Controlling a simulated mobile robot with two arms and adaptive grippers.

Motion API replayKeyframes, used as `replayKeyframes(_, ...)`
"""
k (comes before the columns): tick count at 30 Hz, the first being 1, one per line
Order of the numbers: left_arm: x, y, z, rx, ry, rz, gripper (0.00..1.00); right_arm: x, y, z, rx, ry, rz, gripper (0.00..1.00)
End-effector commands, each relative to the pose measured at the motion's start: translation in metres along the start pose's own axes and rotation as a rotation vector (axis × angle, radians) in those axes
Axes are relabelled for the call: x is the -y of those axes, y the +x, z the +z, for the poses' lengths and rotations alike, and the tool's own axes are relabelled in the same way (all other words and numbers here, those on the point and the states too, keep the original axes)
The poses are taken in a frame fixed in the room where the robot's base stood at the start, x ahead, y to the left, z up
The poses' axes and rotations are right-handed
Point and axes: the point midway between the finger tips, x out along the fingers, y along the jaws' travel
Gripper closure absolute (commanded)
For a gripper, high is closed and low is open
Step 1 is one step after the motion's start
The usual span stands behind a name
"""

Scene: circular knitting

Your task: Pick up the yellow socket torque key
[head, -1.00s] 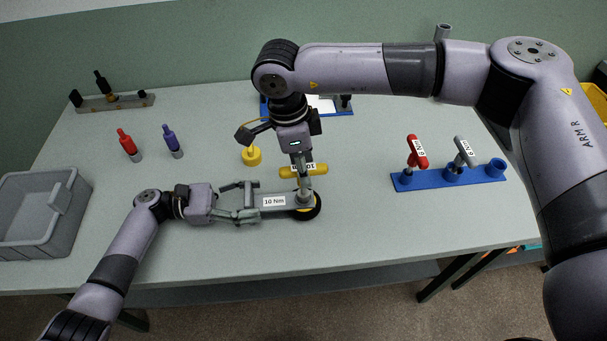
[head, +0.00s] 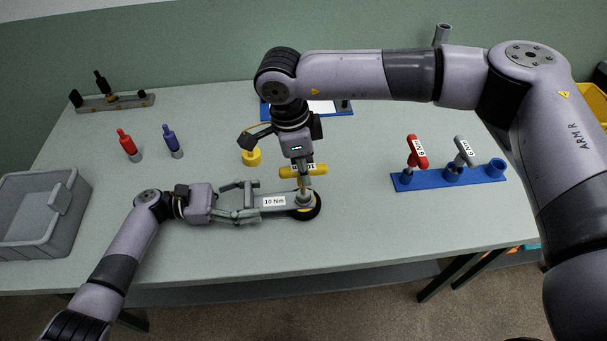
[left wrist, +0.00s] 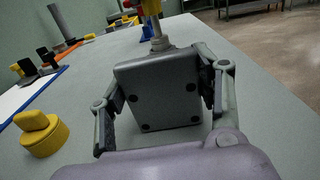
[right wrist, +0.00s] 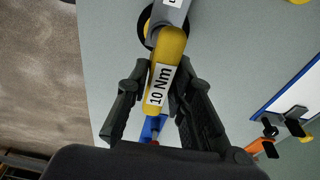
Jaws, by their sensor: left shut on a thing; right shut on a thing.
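The yellow socket torque key (head: 318,170) has a T-handle labelled 10 Nm and stands upright, its shaft going down to the round end of a grey part. My right gripper (head: 303,166) is above it and shut on its yellow handle, which also shows between the fingers in the right wrist view (right wrist: 163,75). The grey part (head: 274,201), also labelled 10 Nm, lies low over the table with a black and yellow ring under its round end. My left gripper (head: 247,203) is shut on its left end; the part fills the left wrist view (left wrist: 160,88).
A blue rack (head: 480,175) at the right holds a red and a grey torque key. A yellow knob (head: 251,157), a red driver (head: 126,142) and a purple driver (head: 170,138) stand left of my right gripper. A grey bin (head: 40,215) is at the far left.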

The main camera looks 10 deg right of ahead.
Motion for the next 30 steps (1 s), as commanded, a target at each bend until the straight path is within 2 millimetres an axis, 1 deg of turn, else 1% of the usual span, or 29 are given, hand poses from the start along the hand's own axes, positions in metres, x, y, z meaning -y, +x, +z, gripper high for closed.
replayKeyframes(9,0.001,0.001,-0.001,-0.001,-0.001,-0.001,0.66,0.0,-0.001,0.0,0.001,0.0,-0.001,1.0)
replayKeyframes(13,0.001,0.0,-0.001,-0.001,-0.001,-0.001,0.66,0.001,-0.009,-0.001,0.001,0.0,-0.002,1.0)
replayKeyframes(17,0.001,0.0,-0.001,-0.001,-0.001,-0.001,0.66,0.001,-0.031,-0.004,0.001,0.0,-0.004,1.0)
replayKeyframes(21,0.0,0.0,-0.001,-0.001,-0.001,-0.001,0.66,0.001,-0.06,-0.009,0.002,0.0,-0.005,1.0)
replayKeyframes(24,0.0,0.0,-0.001,-0.001,-0.001,-0.001,0.66,0.001,-0.078,-0.011,0.002,0.0,-0.003,1.0)
replayKeyframes(27,0.0,0.0,-0.001,-0.001,-0.001,-0.001,0.66,0.001,-0.091,-0.013,0.002,0.0,-0.003,1.0)
replayKeyframes(30,0.001,0.0,-0.001,-0.001,-0.001,-0.001,0.66,0.0,-0.097,-0.015,0.001,0.0,-0.001,1.0)
